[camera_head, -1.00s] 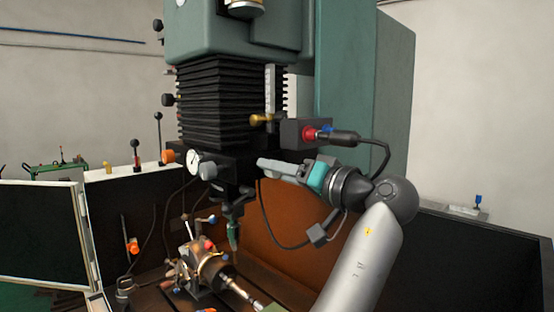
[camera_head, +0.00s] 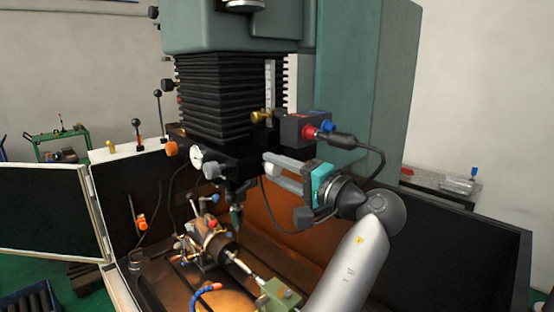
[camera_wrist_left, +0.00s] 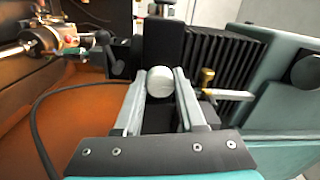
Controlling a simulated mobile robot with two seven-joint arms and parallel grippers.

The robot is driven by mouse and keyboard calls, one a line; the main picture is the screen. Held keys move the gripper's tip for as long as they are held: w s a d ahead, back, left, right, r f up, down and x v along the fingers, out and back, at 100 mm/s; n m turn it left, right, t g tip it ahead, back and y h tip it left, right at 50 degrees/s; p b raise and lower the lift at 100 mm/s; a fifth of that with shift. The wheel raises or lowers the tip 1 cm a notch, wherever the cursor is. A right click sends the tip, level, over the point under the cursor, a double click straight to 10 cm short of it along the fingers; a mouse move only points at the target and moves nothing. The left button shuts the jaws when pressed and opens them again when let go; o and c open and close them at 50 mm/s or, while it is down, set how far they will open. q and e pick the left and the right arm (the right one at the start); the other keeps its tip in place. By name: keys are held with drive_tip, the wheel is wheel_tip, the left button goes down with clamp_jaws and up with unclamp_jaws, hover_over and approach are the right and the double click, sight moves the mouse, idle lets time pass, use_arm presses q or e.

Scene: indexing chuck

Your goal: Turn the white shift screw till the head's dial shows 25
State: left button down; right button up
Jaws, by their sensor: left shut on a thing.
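The white shift screw (camera_wrist_left: 161,83) is a pale round knob between the fingertips in the left wrist view, in front of a black block. My left gripper (camera_wrist_left: 160,90) is shut on it, one finger on each side. The head's dial (camera_head: 196,158) is a small round white face to the left of the gripper. Its reading is too small to make out. My right gripper is in neither current view.
A grey knob (camera_head: 211,170) sits beside the dial. A dark box with a red connector (camera_head: 311,131) and a looping cable are above and right of the gripper. A brass handle (camera_wrist_left: 208,78) is close to the right finger. The chuck assembly (camera_head: 215,245) stands below.

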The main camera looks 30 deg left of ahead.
idle(0.3)
use_arm(q)
drive_tip(key=c, duration=0.5)
unclamp_jaws()
